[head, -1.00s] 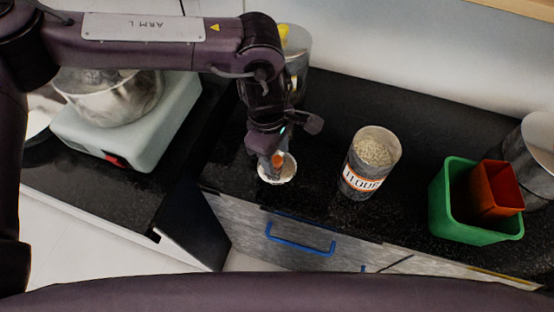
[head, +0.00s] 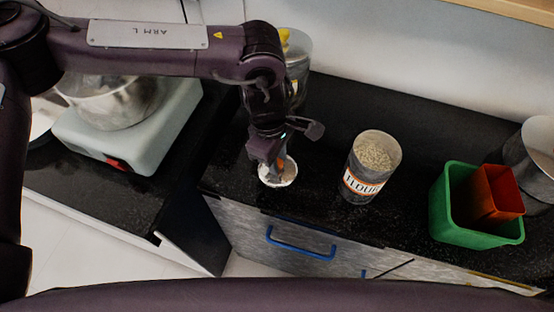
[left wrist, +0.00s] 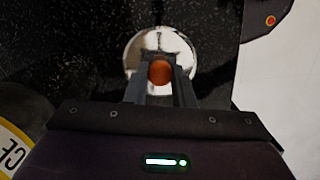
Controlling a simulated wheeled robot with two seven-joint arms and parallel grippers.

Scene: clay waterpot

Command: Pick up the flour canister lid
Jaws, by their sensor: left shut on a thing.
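The flour canister lid (head: 291,172) is a round pale disc with an orange knob, near the counter's front edge to the left of the canister. In the left wrist view the lid (left wrist: 134,55) lies beyond my fingers, with its orange knob (left wrist: 160,72) between the fingertips. My left gripper (head: 281,163) is over the lid and shut on the knob; it also shows in the left wrist view (left wrist: 160,76). The open flour canister (head: 360,185), labelled FLOUR, stands upright with pale contents. I cannot tell whether the lid touches the counter. My right gripper is not in view.
A green square pot (head: 455,232) with a red pot (head: 497,190) inside stands at the right. A metal container (head: 538,155) is behind it. A stand mixer (head: 140,135) is at the left. Dark counter (head: 330,110) is clear behind the canister.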

